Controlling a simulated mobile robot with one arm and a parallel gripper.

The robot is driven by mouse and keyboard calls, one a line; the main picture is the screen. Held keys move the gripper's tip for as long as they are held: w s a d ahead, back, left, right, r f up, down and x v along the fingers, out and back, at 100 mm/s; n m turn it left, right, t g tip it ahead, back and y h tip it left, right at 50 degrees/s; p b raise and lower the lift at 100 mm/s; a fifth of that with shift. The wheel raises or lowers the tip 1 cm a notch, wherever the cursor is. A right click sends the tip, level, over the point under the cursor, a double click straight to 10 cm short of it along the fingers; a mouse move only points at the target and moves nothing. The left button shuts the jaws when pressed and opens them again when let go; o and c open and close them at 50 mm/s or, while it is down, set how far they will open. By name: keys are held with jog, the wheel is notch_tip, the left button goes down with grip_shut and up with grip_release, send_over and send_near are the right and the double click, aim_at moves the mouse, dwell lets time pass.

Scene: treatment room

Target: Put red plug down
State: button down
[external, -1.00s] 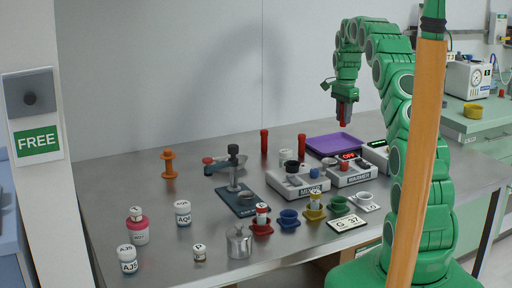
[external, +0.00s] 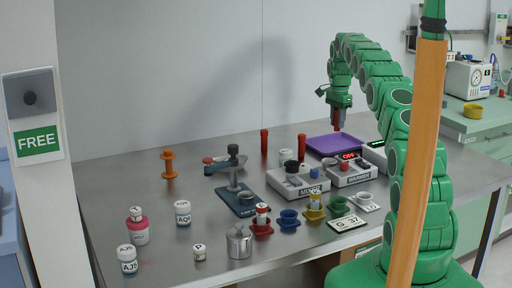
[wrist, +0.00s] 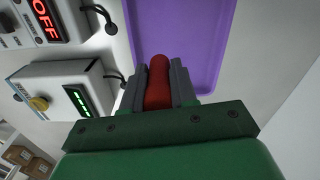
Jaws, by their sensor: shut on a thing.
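My gripper (external: 338,120) is shut on the red plug (wrist: 158,82), which points down from between the two grey fingers in the wrist view. In the external view the gripper hangs above the purple tray (external: 322,143), near its right side. In the wrist view the tray (wrist: 205,30) lies beyond the plug, and the plug's tip overlaps the tray's near part. The plug looks held above the tray. I cannot tell the exact gap.
The warmer with the red OFF display (external: 350,175) and a box with a green display (external: 376,152) stand close by. Two red-orange cylinders (external: 264,140) (external: 302,147) stand left of the tray. The mixer (external: 298,183) and several small cups and jars fill the table's front.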

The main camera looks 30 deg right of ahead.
jog(key=shift+w+d+f, duration=0.25)
jog(key=shift+w+f, duration=0.45)
jog(key=shift+f, duration=0.15)
jog(key=shift+w+d+f, duration=0.25)
jog(key=shift+w+f, duration=0.45)
jog(key=shift+f, duration=0.15)
jog(key=shift+w+d+f, duration=0.1)
jog(key=shift+w+f, duration=0.1)
jog(key=shift+f, duration=0.15)
jog(key=shift+f, duration=1.55)
jog(key=shift+f, duration=0.1)
jog(key=c, duration=0.9)
grip_release()
